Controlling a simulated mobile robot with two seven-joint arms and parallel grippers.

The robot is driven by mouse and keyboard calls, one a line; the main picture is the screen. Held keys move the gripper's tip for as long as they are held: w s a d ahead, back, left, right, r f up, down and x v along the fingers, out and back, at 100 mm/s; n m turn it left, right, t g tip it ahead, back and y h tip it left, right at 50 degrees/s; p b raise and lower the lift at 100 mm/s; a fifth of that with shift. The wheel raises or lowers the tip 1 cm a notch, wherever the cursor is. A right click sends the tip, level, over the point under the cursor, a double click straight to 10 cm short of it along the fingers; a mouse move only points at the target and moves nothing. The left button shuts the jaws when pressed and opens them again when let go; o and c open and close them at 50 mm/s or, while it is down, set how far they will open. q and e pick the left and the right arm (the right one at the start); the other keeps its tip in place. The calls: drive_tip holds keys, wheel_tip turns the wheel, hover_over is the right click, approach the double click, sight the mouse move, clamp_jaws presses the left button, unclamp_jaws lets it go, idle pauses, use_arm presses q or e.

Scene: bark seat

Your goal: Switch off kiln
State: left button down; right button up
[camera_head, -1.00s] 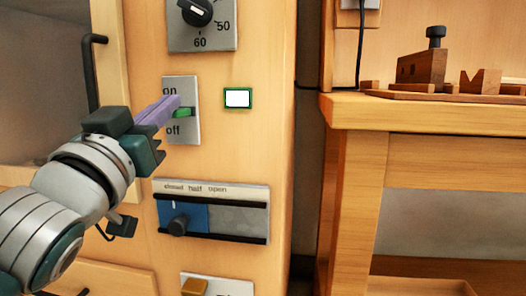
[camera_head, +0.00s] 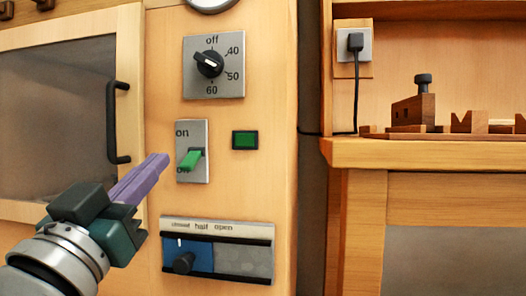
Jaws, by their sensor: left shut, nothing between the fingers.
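The kiln's wooden front panel (camera_head: 270,190) carries a grey switch plate (camera_head: 194,138) marked "on" above and "off" below. Its green lever (camera_head: 190,160) tilts down and partly covers the "off" label. To its right, a small framed indicator (camera_head: 245,140) is dark green and unlit. My left gripper (camera_head: 157,166) has purple fingers, shut and empty, left of the switch plate and apart from the lever. My right gripper is not in view.
Above is a dial (camera_head: 209,65) marked off, 40, 50, 60. Below is a slider (camera_head: 184,262) at the "closed" end. A black door handle (camera_head: 115,122) stands out at left. A wooden bench (camera_head: 420,152) is at right.

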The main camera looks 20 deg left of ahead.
use_arm(q)
drive_tip(key=shift+s+d+f+b, duration=0.25)
drive_tip(key=shift+s+f+b, duration=0.05)
drive_tip(key=shift+s+f, duration=0.75)
drive_tip(key=shift+w, duration=0.1)
